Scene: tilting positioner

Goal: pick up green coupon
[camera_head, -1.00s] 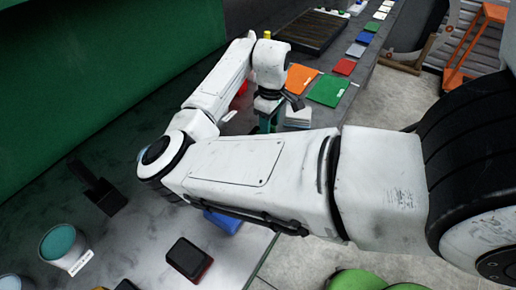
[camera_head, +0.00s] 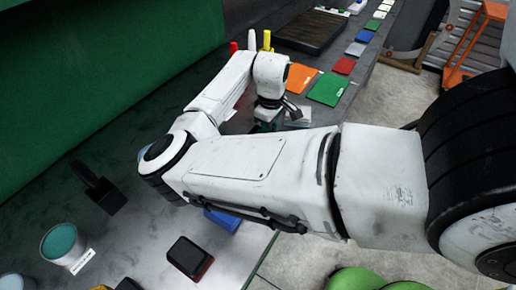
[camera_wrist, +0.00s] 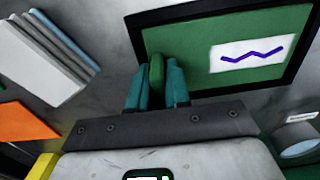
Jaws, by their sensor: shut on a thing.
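My gripper (camera_wrist: 156,85) has teal fingers and is shut on a green coupon (camera_wrist: 156,72), seen nearly edge-on between the fingertips in the wrist view. Behind the fingertips is a dark-framed green panel (camera_wrist: 190,45) with a white label bearing a purple zigzag. I cannot tell whether the coupon touches it. In the head view my gripper (camera_head: 266,126) is low over the bench, partly hidden by my forearm, and the coupon cannot be made out.
A stack of pale panels (camera_wrist: 42,55) stands left of the fingers, with an orange sheet (camera_wrist: 22,122) below it. In the head view a green sheet (camera_head: 328,89) lies near the bench edge. A black-and-red box (camera_head: 189,258) and a cup (camera_head: 64,244) stand nearer.

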